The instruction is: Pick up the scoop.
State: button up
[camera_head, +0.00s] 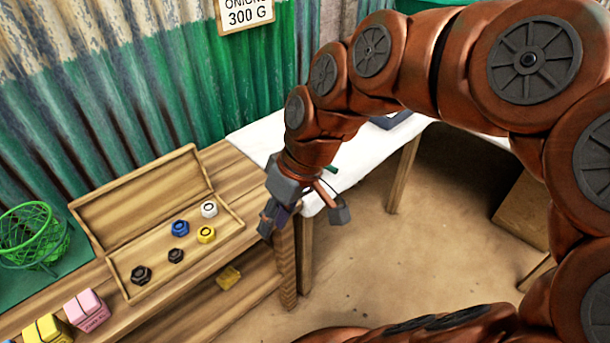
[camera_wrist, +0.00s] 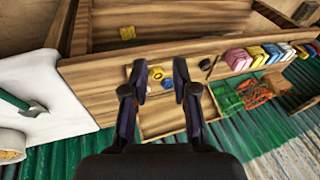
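My gripper (camera_head: 303,222) hangs near the corner where the wooden counter meets the white-topped table. In the wrist view my gripper (camera_wrist: 160,74) has its two dark fingers apart, with nothing held between them. A green-handled tool (camera_wrist: 20,103), which looks like the scoop, lies on the white tabletop at the left of the wrist view, well apart from my fingers. In the head view only a small green tip (camera_head: 332,169) shows beside my wrist; the arm hides the rest.
A pale tub (camera_wrist: 11,143) stands near the green-handled tool. A green wire basket (camera_head: 35,235) and coloured packets (camera_head: 86,308) are farther left. The white table (camera_head: 250,138) stands against the corrugated wall.

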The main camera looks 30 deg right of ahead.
jog(key=w+d+f+t+y+b, duration=0.3)
jog(key=w+d+f+t+b, duration=0.35)
jog(key=w+d+b, duration=0.65)
jog(key=w+d+f+m+t+h+b, duration=0.15)
jog(key=d+f+b, duration=0.25)
jog(key=d, duration=0.5)
jog(key=w+d+f+t+h+b, duration=0.1)
jog(key=w+d+f+t+b, duration=0.25)
jog(key=d, duration=0.55)
jog(key=b+x, duration=0.1)
jog(key=x, duration=0.2)
jog(key=a+b+x, duration=0.1)
jog(key=x, duration=0.2)
jog(key=s+f+b+x, duration=0.1)
jog(key=x, duration=0.3)
jog(key=shift+a+f, duration=0.1)
jog(key=shift+a, duration=0.05)
grip_shut()
